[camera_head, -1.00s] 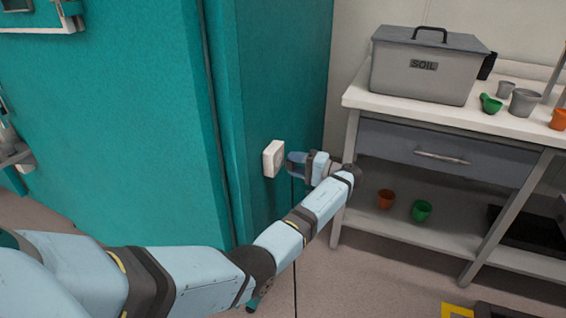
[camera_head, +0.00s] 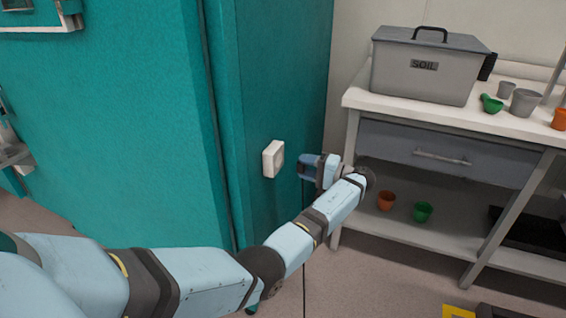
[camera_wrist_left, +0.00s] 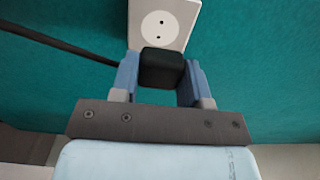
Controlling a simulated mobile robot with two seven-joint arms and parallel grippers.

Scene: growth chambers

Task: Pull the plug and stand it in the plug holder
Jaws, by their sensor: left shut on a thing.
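The white wall socket (camera_head: 273,159) is on the side of the teal chamber. In the left wrist view its round face with two dark holes (camera_wrist_left: 158,28) shows bare. My left gripper (camera_head: 309,166) is a short way right of the socket, clear of it. In the left wrist view my left gripper (camera_wrist_left: 160,82) is shut on the black plug (camera_wrist_left: 161,68), with a blue finger on each side. A dark cable (camera_wrist_left: 50,40) runs off to the upper left there, and hangs below the gripper in the head view. I see no plug holder. My right gripper is out of view.
A workbench (camera_head: 350,98) stands at the right with a grey soil bin (camera_head: 420,75), small pots and a green scoop (camera_head: 490,104). Its lower shelf (camera_head: 385,228) holds an orange pot (camera_head: 386,200) and a green pot (camera_head: 422,211). My left forearm is close to the bench's left leg.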

